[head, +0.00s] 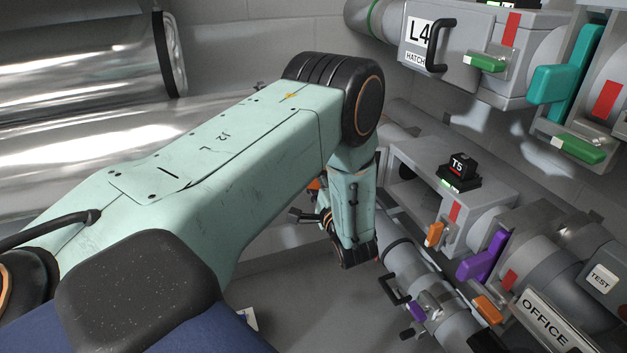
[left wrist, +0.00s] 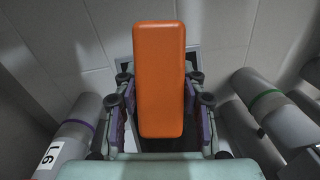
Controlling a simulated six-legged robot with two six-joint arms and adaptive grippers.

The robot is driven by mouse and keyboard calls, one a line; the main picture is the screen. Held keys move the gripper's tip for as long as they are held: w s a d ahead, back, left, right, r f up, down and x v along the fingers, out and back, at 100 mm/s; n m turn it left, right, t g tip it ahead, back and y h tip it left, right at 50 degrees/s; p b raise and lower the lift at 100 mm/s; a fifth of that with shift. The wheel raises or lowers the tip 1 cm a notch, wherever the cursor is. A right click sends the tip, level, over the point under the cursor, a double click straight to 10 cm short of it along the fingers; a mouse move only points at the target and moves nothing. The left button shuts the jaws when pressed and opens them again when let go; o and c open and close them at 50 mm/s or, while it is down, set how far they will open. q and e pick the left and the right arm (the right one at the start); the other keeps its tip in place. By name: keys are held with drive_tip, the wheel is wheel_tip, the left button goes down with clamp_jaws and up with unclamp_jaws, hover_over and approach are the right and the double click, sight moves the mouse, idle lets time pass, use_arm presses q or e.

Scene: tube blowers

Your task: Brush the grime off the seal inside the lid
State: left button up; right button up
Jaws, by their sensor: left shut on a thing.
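My left gripper (left wrist: 158,100) is shut on a long orange block with rounded edges (left wrist: 160,55), one purple-padded finger on each side. No bristles show on it, so I cannot tell if it is the brush. In the head view my left arm reaches across the middle and bends down at the black joint. The gripper is mostly hidden behind the wrist there. I cannot make out an open lid, its seal or any grime. My right gripper is not in view.
A grey box marked L4 HATCH (head: 418,72) has a black handle and green latch. Below are a T5 block (head: 462,168), orange and purple levers, and a pipe with a black handle (head: 393,290). Shiny ducts (head: 80,60) fill the upper left. Banded pipes (left wrist: 275,110) flank the gripper.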

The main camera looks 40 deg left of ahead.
use_arm(q)
drive_tip(key=shift+w+a, duration=0.45)
drive_tip(key=shift+w, duration=0.15)
idle(0.3)
drive_tip(key=shift+w+d+b, duration=0.35)
drive_tip(key=shift+w+d, duration=0.1)
drive_tip(key=shift+d, duration=0.2)
drive_tip(key=shift+w+d+b, duration=0.3)
drive_tip(key=shift+w+d, duration=0.15)
drive_tip(key=shift+d, duration=0.15)
drive_tip(key=w+d, duration=0.2)
drive_tip(key=w+d+b, duration=0.1)
drive_tip(key=d, duration=0.1)
drive_tip(key=shift+w+d, duration=0.35)
drive_tip(key=shift+a, duration=0.1)
